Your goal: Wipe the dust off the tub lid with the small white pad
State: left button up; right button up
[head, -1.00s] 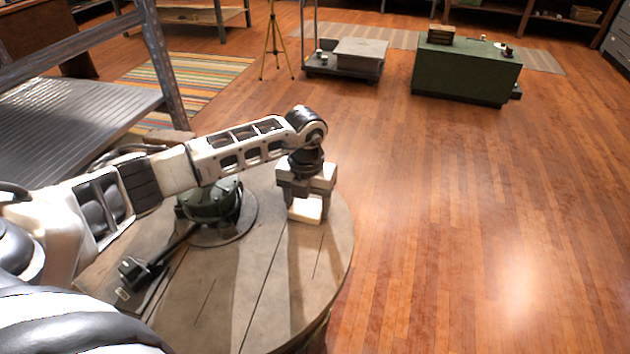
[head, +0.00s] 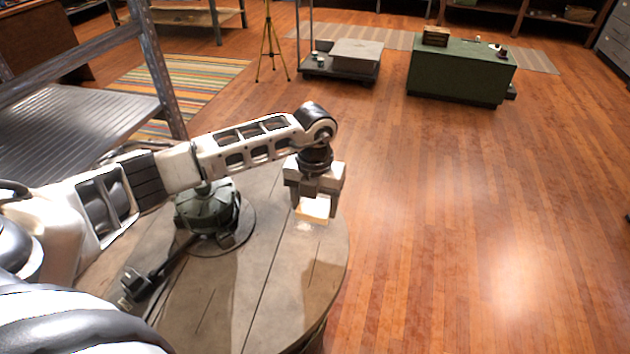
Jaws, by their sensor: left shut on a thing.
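The tub lid (head: 290,290) is a round wooden top with plank seams, seen in the head view at lower middle. My left gripper (head: 314,198) points down over its far right part. It is shut on the small white pad (head: 315,209), which shows below the fingers. A small pale patch, probably dust (head: 303,226), shows on the wood just in front of the pad. Whether the pad touches the lid I cannot tell. My right gripper is not in view.
A dark green round device (head: 207,208) with a dark rod stands on the lid, left of my gripper and under my forearm. A metal shelf rack (head: 75,115) stands at the left. Open wood floor lies right. A green chest (head: 460,72) stands farther back.

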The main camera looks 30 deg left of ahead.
aim_at(315, 206)
pick_arm(q)
jog(key=shift+r+p, duration=1.25)
jog(key=shift+r, duration=0.75)
